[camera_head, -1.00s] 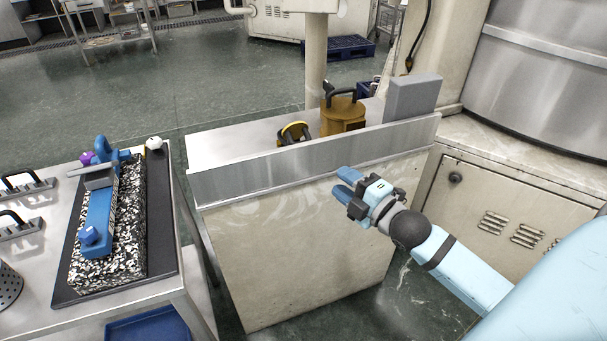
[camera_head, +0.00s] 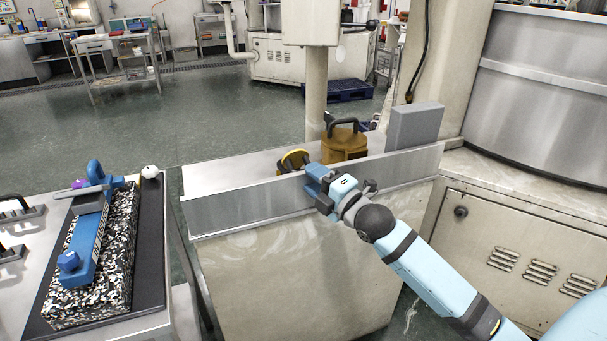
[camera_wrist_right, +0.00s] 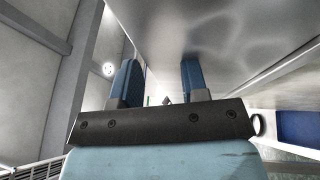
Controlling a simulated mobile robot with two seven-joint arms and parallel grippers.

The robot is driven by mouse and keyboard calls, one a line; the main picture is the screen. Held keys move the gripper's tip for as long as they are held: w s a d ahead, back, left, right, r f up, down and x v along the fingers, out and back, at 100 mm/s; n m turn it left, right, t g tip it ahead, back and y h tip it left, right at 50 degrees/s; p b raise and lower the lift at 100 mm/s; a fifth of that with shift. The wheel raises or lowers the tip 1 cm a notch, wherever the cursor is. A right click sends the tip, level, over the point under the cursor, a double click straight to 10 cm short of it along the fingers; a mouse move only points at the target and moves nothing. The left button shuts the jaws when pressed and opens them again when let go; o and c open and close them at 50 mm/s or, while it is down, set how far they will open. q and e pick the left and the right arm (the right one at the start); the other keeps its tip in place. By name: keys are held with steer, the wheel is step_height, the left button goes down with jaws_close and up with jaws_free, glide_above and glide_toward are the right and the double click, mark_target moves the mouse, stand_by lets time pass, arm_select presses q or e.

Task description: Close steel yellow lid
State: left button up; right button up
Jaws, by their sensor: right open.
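A round yellow piece with a dark centre (camera_head: 293,161) shows tilted just behind the steel front panel (camera_head: 240,207); it looks like the yellow lid, but its lower part is hidden by the panel. A brass-yellow cylinder with a black handle (camera_head: 344,144) stands to its right. My right gripper (camera_head: 313,180) is open, in front of the panel's upper edge and just below and right of the yellow piece; I see no contact with it. In the right wrist view its two blue fingers (camera_wrist_right: 160,80) are apart with nothing between them. My left gripper is out of view.
A grey block (camera_head: 414,127) stands at the right end of the steel top. A table at the left holds a speckled slab (camera_head: 115,255) with a blue tool (camera_head: 88,245) on it. A louvred cabinet (camera_head: 520,235) stands at the right. Open floor lies behind.

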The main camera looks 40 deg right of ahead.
mark_target(299, 168)
steer(key=shift+x, duration=1.2)
steer(key=shift+w, duration=0.35)
steer(key=shift+w+a+r, duration=0.1)
steer(key=shift+w, duration=0.15)
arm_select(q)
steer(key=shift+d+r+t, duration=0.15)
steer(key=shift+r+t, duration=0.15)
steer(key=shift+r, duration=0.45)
arm_select(e)
steer(key=shift+c, duration=0.5)
jaws_close()
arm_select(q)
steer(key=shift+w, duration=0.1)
arm_select(e)
steer(key=shift+r, duration=0.15)
